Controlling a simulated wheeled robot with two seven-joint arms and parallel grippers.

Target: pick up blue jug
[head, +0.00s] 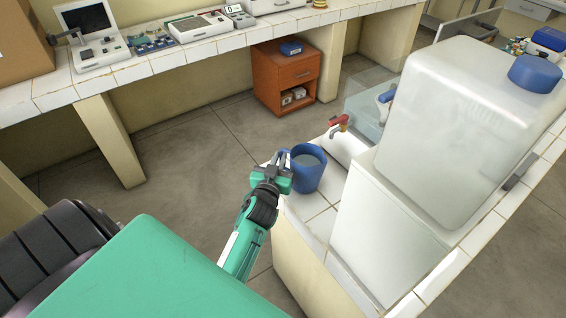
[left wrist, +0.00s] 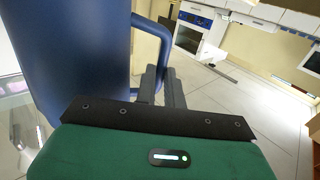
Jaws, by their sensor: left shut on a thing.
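The blue jug (head: 309,170) stands upright at the left end of the tiled counter in the head view, with its handle toward the left. Something pale, perhaps liquid, shows inside its open top. My left gripper (head: 284,160) is at the jug's left side, shut on its handle. In the left wrist view the jug (left wrist: 78,55) fills the left part, and the gripper's fingers (left wrist: 164,86) are closed together at the handle (left wrist: 150,28). Whether the jug's base touches the counter is hard to tell. My right gripper is not in view.
A large translucent tank (head: 450,130) with a blue cap stands on a white box (head: 385,235) right of the jug. A red-handled tap (head: 339,124) is just behind the jug. An orange cabinet (head: 287,80) stands on the floor beyond. Open floor lies to the left.

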